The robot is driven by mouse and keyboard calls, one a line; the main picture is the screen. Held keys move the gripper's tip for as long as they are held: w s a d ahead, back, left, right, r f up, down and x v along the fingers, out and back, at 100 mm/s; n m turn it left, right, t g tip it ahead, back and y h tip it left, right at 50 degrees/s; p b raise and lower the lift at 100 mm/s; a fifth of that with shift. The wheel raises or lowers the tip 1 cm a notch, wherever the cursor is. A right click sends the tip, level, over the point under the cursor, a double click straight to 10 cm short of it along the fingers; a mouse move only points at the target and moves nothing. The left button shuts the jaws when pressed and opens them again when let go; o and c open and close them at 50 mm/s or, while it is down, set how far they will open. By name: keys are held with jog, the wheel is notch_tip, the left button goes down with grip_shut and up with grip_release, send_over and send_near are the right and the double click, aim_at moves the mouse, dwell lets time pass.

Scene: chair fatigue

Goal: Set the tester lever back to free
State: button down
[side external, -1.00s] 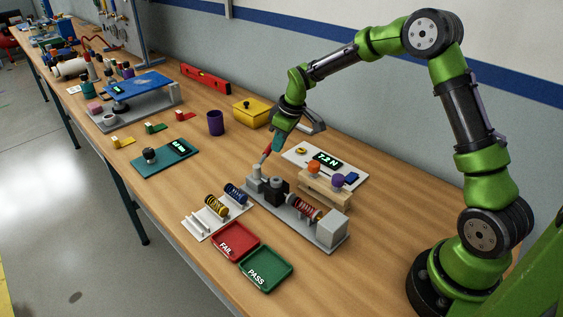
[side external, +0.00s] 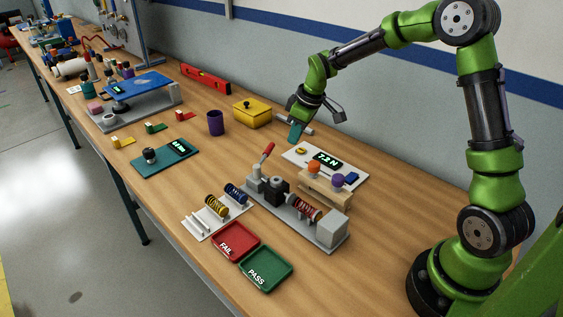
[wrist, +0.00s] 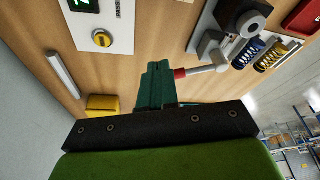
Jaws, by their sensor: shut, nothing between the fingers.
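The tester (side external: 290,222) is a grey base with a dark block, a red spring (side external: 300,206) and a light grey end block. Its lever (side external: 267,153) has a red grip on a pale stalk and leans up toward the right in the side view. In the wrist view the lever's grip (wrist: 180,73) shows just right of my fingers, its end partly hidden behind them. My gripper (side external: 296,133) has teal fingers, which are shut and empty. It hangs above the table, behind and to the right of the lever, apart from it. The fingers (wrist: 155,82) also show in the wrist view.
A white panel (side external: 304,167) with a lit readout and yellow knob lies behind the tester. The spring rack (side external: 197,224), red FAIL tray (side external: 236,241) and green PASS tray (side external: 266,269) lie in front.

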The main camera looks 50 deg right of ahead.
jog(key=v, duration=0.7)
jog(key=shift+d+m, duration=0.15)
jog(key=shift+m, duration=0.15)
jog(key=s+a+r+m+t, duration=0.1)
jog(key=s+a+r+m, duration=0.1)
jog(key=s, duration=0.5)
jog(key=s+a+r+m+t, duration=0.1)
jog(key=s+a+r+m, duration=0.1)
jog(key=s+a, duration=0.3)
jog(key=s+a+r+m+t, duration=0.2)
jog(key=s+a+r+m, duration=0.1)
jog(key=s, duration=0.7)
jog(key=shift+s+a+m+y, duration=0.3)
jog(key=shift+y, duration=0.1)
